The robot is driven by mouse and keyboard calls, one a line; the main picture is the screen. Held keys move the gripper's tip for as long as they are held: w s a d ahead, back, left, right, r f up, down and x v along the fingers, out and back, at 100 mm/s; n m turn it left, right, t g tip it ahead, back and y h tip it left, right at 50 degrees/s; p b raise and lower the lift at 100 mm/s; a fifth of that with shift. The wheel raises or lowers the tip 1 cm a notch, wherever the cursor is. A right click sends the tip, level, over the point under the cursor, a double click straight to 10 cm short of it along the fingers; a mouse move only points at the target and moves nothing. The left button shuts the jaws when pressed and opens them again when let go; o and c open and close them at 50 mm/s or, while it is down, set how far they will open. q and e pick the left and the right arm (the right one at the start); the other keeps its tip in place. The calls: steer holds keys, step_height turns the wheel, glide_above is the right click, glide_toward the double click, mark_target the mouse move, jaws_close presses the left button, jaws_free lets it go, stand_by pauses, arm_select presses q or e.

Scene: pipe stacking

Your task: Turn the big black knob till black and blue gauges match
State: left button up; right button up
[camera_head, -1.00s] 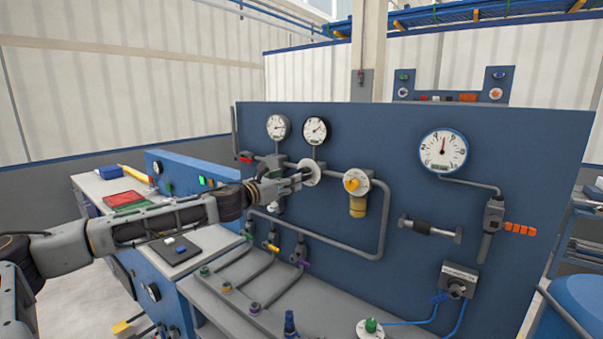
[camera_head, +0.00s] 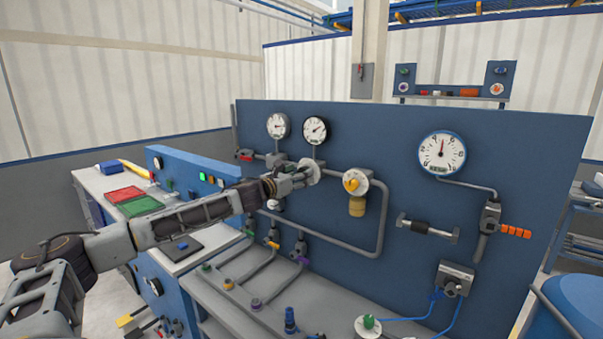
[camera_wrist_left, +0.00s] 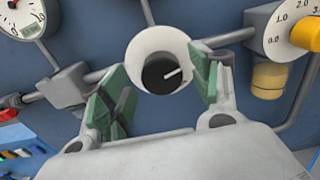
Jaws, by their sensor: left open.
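The black knob (camera_wrist_left: 166,73) has a white pointer mark and sits in a pale round disc; the disc (camera_head: 311,170) also shows in the head view, where my gripper hides the knob. My left gripper (camera_wrist_left: 158,88) is open, its green pads to the left and right of the knob, with gaps visible. In the head view the left gripper (camera_head: 298,180) is at the disc. A dark-rimmed gauge (camera_head: 314,130) is above the disc, with another round gauge (camera_head: 278,126) left of it. The blue-rimmed gauge (camera_head: 442,152) has its needle almost straight up. My right gripper is out of view.
A yellow-knobbed dial (camera_head: 352,183) is right of the disc on the blue panel (camera_head: 380,130); it is close to the right finger in the wrist view. Grey pipes (camera_head: 340,248) run below. An orange-handled valve (camera_head: 514,230) is far right.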

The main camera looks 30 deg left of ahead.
arm_select(q)
steer(key=shift+w+d, duration=0.1)
steer(key=shift+w, duration=0.8)
steer(key=c, duration=1)
steer(key=shift+c, duration=0.2)
